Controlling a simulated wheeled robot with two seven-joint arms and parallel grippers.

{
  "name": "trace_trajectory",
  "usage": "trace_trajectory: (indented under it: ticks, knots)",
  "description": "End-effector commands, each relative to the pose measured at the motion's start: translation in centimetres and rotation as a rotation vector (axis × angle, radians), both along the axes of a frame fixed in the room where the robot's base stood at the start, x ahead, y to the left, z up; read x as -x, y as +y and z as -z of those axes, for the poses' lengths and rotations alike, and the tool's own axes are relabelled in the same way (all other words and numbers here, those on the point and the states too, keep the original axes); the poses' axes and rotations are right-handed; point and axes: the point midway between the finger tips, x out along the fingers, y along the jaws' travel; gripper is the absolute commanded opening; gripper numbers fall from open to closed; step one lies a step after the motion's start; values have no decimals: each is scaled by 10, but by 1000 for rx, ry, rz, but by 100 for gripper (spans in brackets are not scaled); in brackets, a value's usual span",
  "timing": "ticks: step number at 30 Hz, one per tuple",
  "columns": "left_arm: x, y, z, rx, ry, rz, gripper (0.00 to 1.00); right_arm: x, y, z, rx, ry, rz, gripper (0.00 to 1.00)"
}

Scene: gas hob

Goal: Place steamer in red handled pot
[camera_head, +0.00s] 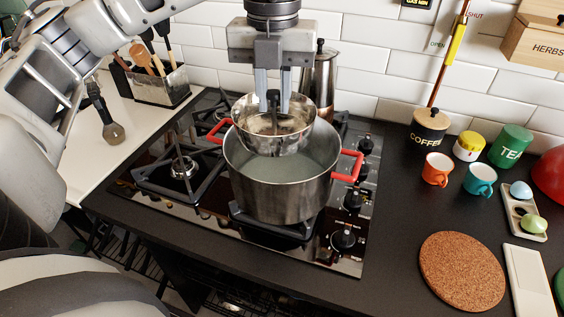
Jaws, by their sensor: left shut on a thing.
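The pot with red handles (280,190) stands on the front burner of the gas hob. Pale liquid or a pale base shows inside it. The steamer (272,135), a shiny metal bowl with a dark central post, is over the back part of the pot's opening. It looks about level; I cannot tell whether its bottom is below the pot's rim. My left gripper (273,100) points straight down and is shut on the steamer's central post. My right gripper is not in view.
A tall metal pot (322,78) stands behind the steamer. To the right are a coffee jar (429,130), an orange mug (436,169), a teal mug (480,180) and a cork mat (461,271). The utensil holder (158,85) is at the back left. The left burner (182,167) is empty.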

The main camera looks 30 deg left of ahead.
Motion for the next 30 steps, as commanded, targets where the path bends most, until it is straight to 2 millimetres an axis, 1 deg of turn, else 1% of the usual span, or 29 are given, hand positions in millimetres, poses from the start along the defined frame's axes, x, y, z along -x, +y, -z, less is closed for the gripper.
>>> trace_trajectory:
  ticks: [1, 3, 6, 9, 16, 21, 23, 26, 30]
  knots:
    - [1, 1, 15, -2, 4, 0, 0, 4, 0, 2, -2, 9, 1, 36]
    - [1, 1, 34, -1, 4, 0, 0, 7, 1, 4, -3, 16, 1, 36]
    - [1, 1, 58, -1, 4, -1, 0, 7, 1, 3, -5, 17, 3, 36]
    - [1, 0, 76, 0, 1, 0, 0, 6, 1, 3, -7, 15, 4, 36]
    - [0, 0, 97, 0, 0, 0, 0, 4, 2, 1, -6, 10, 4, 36]
    - [0, 0, 124, -1, 0, 0, 0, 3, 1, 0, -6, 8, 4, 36]
    - [0, 0, 131, -1, 0, 0, 0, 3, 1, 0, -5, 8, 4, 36]
    - [0, 0, 136, 0, -3, 0, 0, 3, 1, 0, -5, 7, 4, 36]
    - [0, 0, 136, 0, -3, 0, 0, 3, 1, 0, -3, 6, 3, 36]
